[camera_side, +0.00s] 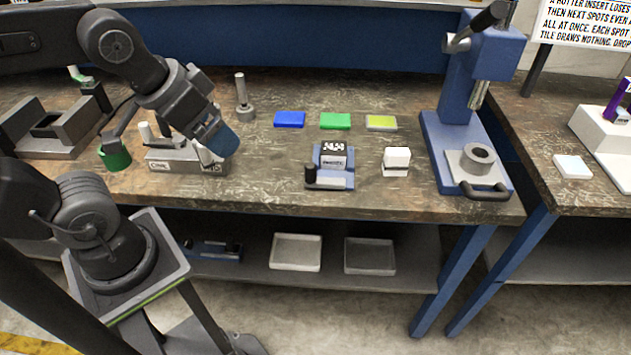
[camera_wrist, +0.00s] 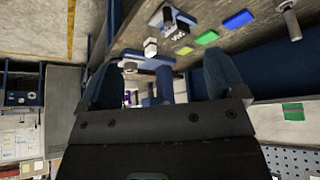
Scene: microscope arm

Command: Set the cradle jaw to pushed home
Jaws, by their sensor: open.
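My gripper (camera_side: 217,138) hangs over the left part of the bench, close to the right end of a low grey fixture with a label (camera_side: 186,162). The wrist view shows both dark blue fingers of my gripper (camera_wrist: 162,62) spread, with nothing held between them. A small blue fixture with a dark patterned block and a black knob at its front left (camera_side: 331,168) stands mid-bench; it also shows at the top of the wrist view (camera_wrist: 180,17). I cannot tell for certain which fixture has the cradle jaw, nor the jaw's position.
Blue (camera_side: 290,119), green (camera_side: 335,121) and yellow (camera_side: 381,123) tiles lie behind the blue fixture. A white block (camera_side: 396,161) stands right of it, then a tall blue press (camera_side: 457,120). A green cup (camera_side: 115,156) is at left. Bench between the grey and blue fixtures is clear.

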